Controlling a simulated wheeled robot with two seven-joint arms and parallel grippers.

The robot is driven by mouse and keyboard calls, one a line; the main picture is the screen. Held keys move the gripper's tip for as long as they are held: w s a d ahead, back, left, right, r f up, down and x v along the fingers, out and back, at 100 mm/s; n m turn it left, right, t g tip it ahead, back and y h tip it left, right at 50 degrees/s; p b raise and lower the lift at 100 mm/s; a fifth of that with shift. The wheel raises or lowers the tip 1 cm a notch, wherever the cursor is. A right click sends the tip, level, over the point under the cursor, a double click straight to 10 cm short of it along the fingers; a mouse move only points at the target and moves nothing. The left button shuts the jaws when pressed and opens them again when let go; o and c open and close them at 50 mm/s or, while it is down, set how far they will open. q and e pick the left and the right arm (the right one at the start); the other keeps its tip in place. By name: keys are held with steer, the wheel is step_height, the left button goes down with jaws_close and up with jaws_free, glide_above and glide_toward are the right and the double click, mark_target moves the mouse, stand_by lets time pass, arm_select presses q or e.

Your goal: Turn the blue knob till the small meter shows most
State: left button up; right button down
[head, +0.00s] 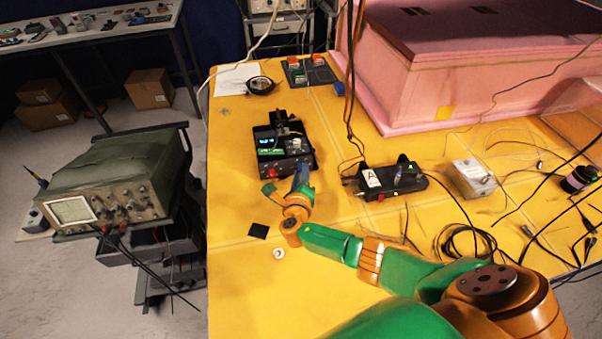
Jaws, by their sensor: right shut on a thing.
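A black instrument box (296,160) stands on the yellow table, with a small lit display (265,141) and a green panel on its left part. The display's reading is too small to make out. A red knob (272,171) shows on the box's front left. My right gripper (301,172) reaches from the lower right to the box's front right side and is shut on the blue knob there. The fingers hide most of this knob, so its turn position cannot be told. My left gripper is not in view.
A black box labelled A (372,180) stands right of the instrument box, with a grey metal box (473,177) beyond. Loose cables cover the table's right. A pink foam block (430,90) fills the back. A green oscilloscope (110,185) stands left. The table's front left is mostly clear.

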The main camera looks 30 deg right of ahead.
stand_by(0.3)
steer(key=c, duration=0.8)
jaws_free()
steer(key=shift+d, duration=0.1)
steer(key=shift+c, duration=0.2)
steer(key=shift+o, duration=0.9)
steer(key=shift+w+f, duration=0.1)
steer(key=v, duration=0.7)
